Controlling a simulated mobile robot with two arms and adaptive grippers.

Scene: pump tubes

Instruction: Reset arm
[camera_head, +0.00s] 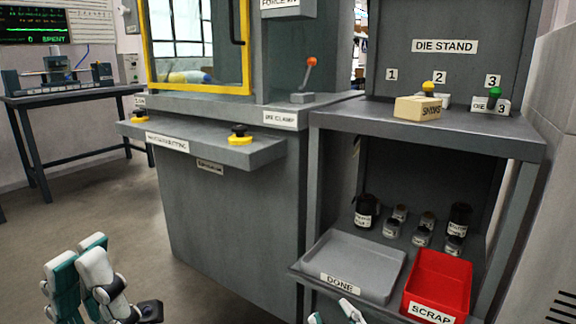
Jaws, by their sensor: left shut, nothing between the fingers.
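My left arm rises at the bottom left in white and teal links. My left gripper (150,311) is the dark part at its end, low over the floor. It is shut with nothing in it and touches nothing. Only small white and teal pieces of my right arm show at the bottom edge, in front of the done tray; its gripper is out of view.
A grey machine with a yellow-framed window (200,88) and yellow-based buttons (240,135) stands mid-view. The die stand (330,117) holds a tan block (418,108). Below are a grey done tray (350,266), a red scrap bin (437,284) and several small jars.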

